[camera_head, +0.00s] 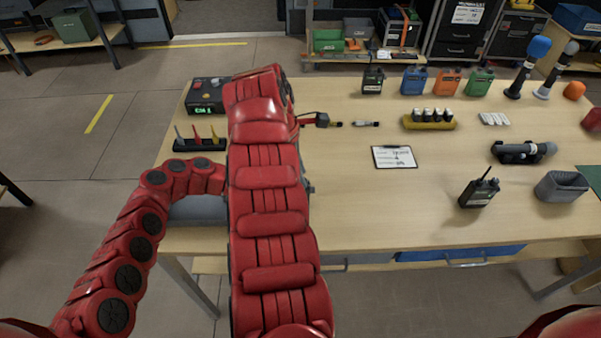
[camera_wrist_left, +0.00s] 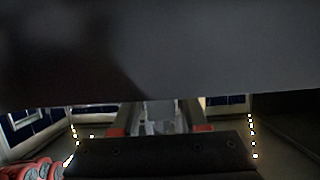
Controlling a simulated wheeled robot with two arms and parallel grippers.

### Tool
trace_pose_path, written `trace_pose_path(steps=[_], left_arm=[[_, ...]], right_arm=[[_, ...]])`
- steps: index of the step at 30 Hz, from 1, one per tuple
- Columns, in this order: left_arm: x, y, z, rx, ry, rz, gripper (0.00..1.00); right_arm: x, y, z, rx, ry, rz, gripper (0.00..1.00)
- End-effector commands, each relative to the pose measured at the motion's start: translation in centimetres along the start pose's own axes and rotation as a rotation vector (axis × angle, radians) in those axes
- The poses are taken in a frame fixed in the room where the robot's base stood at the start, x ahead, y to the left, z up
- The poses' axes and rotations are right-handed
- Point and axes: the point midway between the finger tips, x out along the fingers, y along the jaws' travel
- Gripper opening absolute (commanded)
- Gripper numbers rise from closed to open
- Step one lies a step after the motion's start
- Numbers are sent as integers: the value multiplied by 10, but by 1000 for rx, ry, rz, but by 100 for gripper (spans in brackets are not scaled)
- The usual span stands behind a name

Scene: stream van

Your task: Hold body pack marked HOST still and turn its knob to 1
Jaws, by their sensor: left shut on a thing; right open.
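A black body pack with an antenna (camera_head: 479,192) stands at the table's front right. Another black pack (camera_head: 372,81) stands in the back row with a blue pack (camera_head: 414,81), an orange pack (camera_head: 447,83) and a green pack (camera_head: 480,83). No HOST marking or knob is readable. My left gripper (camera_wrist_left: 159,126) shows between its red-marked fingers in the left wrist view; it is shut on a greyish thing (camera_wrist_left: 159,112) that I cannot identify. A dark surface fills the top of that view. In the head view red arm links hide it. My right gripper is open, mostly hidden by the links.
The wooden table holds a black box with a green display (camera_head: 207,95), a clipboard (camera_head: 394,157), a yellow battery tray (camera_head: 429,123), a black microphone stand (camera_head: 522,152) and a grey bin (camera_head: 562,185). The table's front middle is clear.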

Motion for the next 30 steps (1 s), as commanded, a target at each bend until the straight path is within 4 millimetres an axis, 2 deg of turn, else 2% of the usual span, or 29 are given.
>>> trace_pose_path(steps=[5,9,15,21,27,30], left_arm=[[0,0,0,0,0,0,0],[0,0,0,0,0,0,0],[0,0,0,0,0,0,0],[0,0,0,0,0,0,0],[0,0,0,0,0,0,0],[0,0,0,0,0,0,0]], right_arm=[[14,0,-2,28,0,-10,41],[14,3,-1,266,0,-69,41],[14,5,-1,493,0,-124,41],[13,4,-2,568,1,-145,41],[13,4,-2,570,1,-145,41],[13,4,-2,569,1,-145,25]])
